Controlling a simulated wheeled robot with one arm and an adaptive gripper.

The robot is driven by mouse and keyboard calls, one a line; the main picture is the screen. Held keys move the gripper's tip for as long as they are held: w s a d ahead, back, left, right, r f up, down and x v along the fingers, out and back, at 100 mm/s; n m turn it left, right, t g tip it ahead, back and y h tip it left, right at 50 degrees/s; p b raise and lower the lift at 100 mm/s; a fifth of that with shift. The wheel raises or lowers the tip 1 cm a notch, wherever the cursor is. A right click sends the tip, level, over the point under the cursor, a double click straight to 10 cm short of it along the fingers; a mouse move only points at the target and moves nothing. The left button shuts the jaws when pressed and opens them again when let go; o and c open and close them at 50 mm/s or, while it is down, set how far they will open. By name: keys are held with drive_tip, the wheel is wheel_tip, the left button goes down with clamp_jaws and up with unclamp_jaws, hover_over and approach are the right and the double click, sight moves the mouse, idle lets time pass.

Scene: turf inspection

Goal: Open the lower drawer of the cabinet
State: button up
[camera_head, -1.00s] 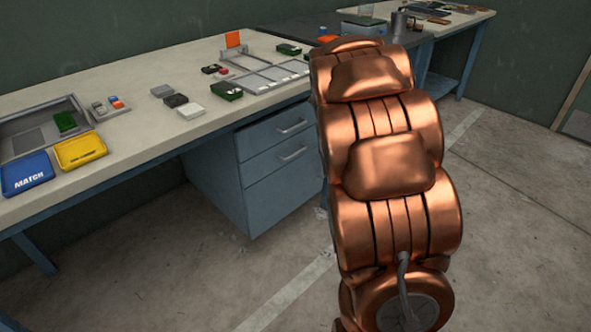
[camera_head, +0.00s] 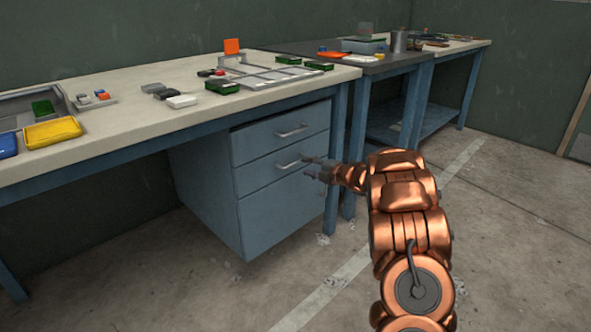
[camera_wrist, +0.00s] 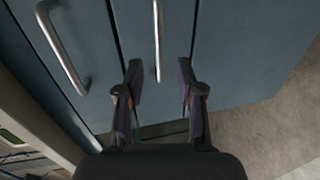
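The blue-grey cabinet (camera_head: 205,190) stands under the light-topped workbench. Its upper drawer has a bar handle (camera_head: 292,131). The upper handle (camera_wrist: 64,48) is to the left, outside the fingers.
A blue bench leg (camera_head: 335,160) stands just right of the cabinet. The workbench top (camera_head: 125,90) above carries trays, small boxes and a yellow case (camera_head: 52,132). The concrete floor (camera_head: 300,270) in front of the cabinet is clear apart from my arm.

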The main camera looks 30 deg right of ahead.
sight(296, 163)
drive_tip(key=shift+b+x, duration=0.85)
drive_tip(key=shift+x, duration=2.65)
drive_tip(key=shift+c, duration=0.4)
clamp_jaws()
